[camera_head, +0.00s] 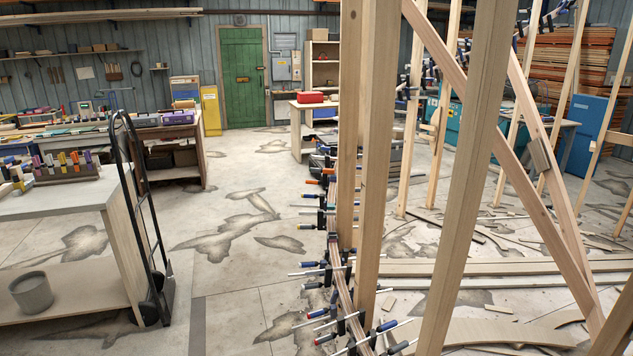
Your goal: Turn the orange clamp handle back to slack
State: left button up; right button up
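A clamp handle that looks orange (312,182) points left near the upper part of a row of bar clamps. The clamps sit along a narrow curved wooden stringer (343,292), which runs down the middle of the view. Neither of my grippers is in view.
Upright timber posts (377,150) stand just right of the clamps, with a leaning timber (510,160) beyond. A black hand truck (150,215) stands by a workbench (60,198) at left. Open floor (235,220) lies between them and the clamps.

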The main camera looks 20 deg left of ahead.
aim_at(326, 173)
jog(key=i+j, duration=0.2)
jog(key=j, duration=0.4)
jog(key=i+j, duration=0.25)
jog(key=j, duration=0.35)
jog(key=i+j, duration=0.2)
jog(key=j, duration=0.4)
jog(key=i+j, duration=0.2)
jog(key=j, duration=0.35)
jog(key=i+j+z, duration=0.1)
jog(key=i+j, duration=0.15)
jog(key=j, duration=0.35)
jog(key=i+j, duration=0.15)
jog(key=j, duration=0.45)
jog(key=i+j, duration=0.2)
jog(key=j, duration=0.45)
jog(key=i+j, duration=0.2)
jog(key=j, duration=0.4)
jog(key=i+u, duration=0.6)
jog(key=i, duration=1.45)
jog(key=i+u, duration=0.15)
jog(key=i, duration=0.65)
jog(key=i+l+u, duration=0.15)
jog(key=i, duration=0.65)
